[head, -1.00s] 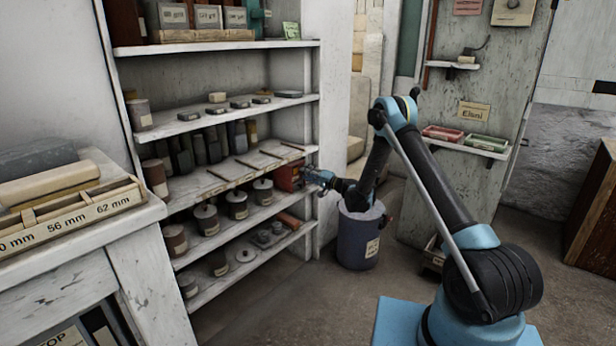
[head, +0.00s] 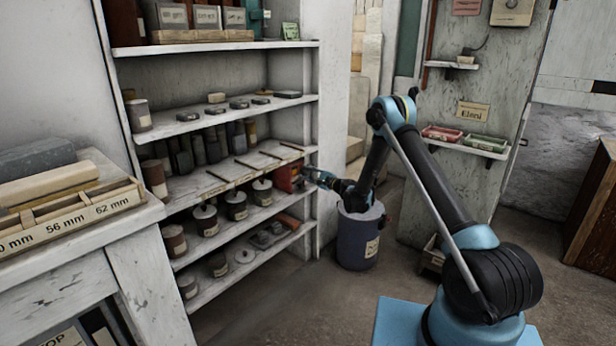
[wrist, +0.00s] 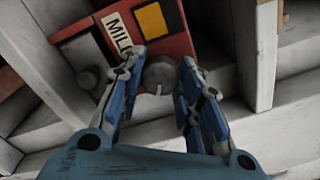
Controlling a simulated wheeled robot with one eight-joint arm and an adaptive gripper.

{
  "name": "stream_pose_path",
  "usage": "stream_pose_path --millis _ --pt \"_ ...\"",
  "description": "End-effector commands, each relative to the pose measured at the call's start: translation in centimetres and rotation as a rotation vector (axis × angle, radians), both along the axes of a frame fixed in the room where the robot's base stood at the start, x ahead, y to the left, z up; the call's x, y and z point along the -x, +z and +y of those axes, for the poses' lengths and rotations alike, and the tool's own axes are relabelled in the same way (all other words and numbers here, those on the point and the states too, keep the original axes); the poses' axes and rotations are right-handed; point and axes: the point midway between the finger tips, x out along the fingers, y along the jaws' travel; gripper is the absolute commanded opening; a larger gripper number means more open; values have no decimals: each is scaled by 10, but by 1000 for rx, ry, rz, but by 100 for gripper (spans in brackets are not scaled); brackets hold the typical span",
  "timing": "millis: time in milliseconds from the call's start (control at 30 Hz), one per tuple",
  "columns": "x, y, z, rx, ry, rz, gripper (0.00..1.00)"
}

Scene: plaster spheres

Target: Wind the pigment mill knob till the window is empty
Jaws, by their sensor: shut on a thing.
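The pigment mill is a red box (head: 287,178) at the right end of a middle shelf. In the wrist view the mill (wrist: 180,44) carries a label that reads "MILL". Beside the label is its window (wrist: 151,21), showing a yellow patch with a dark area to its right. The grey round knob (wrist: 159,73) with a pale mark is on the mill's near face. My gripper (wrist: 161,78) is shut on the knob, one blue finger on each side. In the head view my gripper (head: 311,175) meets the mill's right side, and the knob is hidden.
A dark grey round part (wrist: 88,78) sits left of the knob. The shelf upright (head: 313,120) stands close to my gripper. A grey bin (head: 360,235) is under my forearm.

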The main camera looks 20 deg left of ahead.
Motion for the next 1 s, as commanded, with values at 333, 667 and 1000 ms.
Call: stream_pose_path --millis 333,667,1000 --pt "-1 -1 -3 -55 -4 138 8" --pt "-1 -1 -3 -67 -4 166 8" --pt "-1 -1 -3 -67 -3 165 52"
